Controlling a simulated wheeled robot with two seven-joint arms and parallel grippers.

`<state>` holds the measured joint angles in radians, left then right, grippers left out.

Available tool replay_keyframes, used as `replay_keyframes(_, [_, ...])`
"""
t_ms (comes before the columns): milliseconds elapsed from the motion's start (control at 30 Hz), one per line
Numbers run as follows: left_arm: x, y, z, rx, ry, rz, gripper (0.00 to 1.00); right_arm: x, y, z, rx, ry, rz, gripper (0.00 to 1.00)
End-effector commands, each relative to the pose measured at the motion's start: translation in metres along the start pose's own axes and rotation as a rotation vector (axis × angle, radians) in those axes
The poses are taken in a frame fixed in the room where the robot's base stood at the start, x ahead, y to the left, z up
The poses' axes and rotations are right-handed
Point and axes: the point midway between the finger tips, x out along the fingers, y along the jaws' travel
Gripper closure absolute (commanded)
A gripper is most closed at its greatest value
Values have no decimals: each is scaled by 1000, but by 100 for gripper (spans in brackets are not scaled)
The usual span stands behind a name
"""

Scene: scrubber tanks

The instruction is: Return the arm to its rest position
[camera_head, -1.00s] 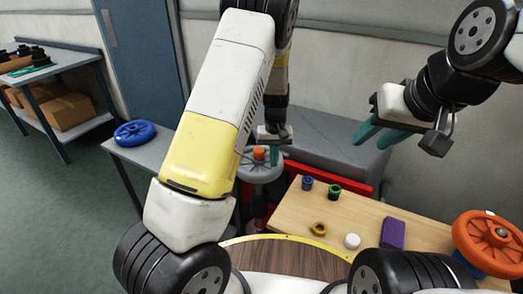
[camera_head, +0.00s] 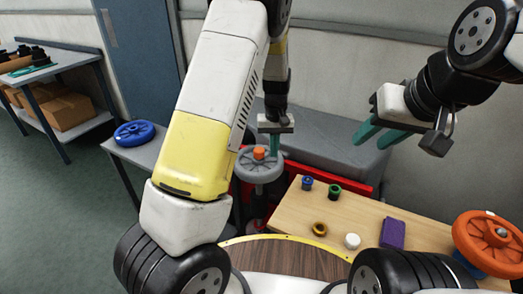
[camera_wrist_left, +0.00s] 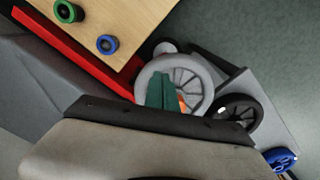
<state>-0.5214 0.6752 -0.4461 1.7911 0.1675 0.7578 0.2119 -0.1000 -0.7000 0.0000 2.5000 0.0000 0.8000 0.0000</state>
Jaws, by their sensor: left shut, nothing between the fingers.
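My left gripper (camera_head: 274,145) is shut and empty, its teal fingers pointing down above the far side of a grey handwheel (camera_head: 258,172) with an orange hub (camera_head: 258,153). In the left wrist view, the shut fingers (camera_wrist_left: 162,85) overlap the grey wheel (camera_wrist_left: 200,70) and partly hide the orange hub. I cannot tell the exact gap between fingertips and wheel. My left arm crosses the head view from the lower left. My right gripper (camera_head: 368,138) hangs in the air at the right, its teal fingers apart with nothing between them.
A wooden table (camera_head: 290,215) holds blue and green rings, a yellow ring, a white cylinder and a purple block (camera_head: 392,233). An orange handwheel (camera_head: 488,243) stands at the right. A blue handwheel (camera_head: 135,132) lies on a grey bench. A grey box (camera_head: 330,140) stands behind.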

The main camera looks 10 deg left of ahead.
Motion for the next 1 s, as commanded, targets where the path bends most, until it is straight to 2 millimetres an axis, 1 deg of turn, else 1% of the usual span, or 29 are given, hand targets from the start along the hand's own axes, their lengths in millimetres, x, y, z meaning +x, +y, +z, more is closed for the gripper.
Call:
replay_keyframes(67, [0,0,0,0,0,0,100,0,0,0,0,0,0,64])
replay_keyframes(167, [-7,-2,2,-1,4,13,100,0,0,0,0,0,0,64])
replay_keyframes(267, [-30,-8,8,-2,17,50,100,0,0,0,0,0,0,64])
replay_keyframes(367, [-65,-17,22,4,40,109,100,0,0,0,0,0,0,64])
replay_keyframes(400, [-81,-22,29,10,53,134,100,0,0,0,0,0,0,64])
replay_keyframes(500, [-119,-34,50,28,93,190,100,0,0,0,0,0,0,64])
replay_keyframes(567, [-139,-42,64,41,119,219,100,0,0,0,0,0,0,64])
replay_keyframes(600, [-152,-48,73,51,139,236,100,0,0,0,0,0,0,64])
replay_keyframes(700, [-181,-61,99,78,193,269,100,0,0,0,0,0,0,64])
replay_keyframes(767, [-196,-69,116,95,229,283,100,0,0,0,0,0,0,64])
replay_keyframes(800, [-206,-75,128,108,255,290,100,0,0,0,0,0,0,64])
replay_keyframes(867, [-218,-83,145,126,294,296,100,0,0,0,0,0,0,64])
replay_keyframes(900, [-225,-88,157,136,320,297,100,0,0,0,0,0,0,64])
replay_keyframes(1000, [-238,-100,186,167,387,290,100,0,0,0,0,0,0,64])
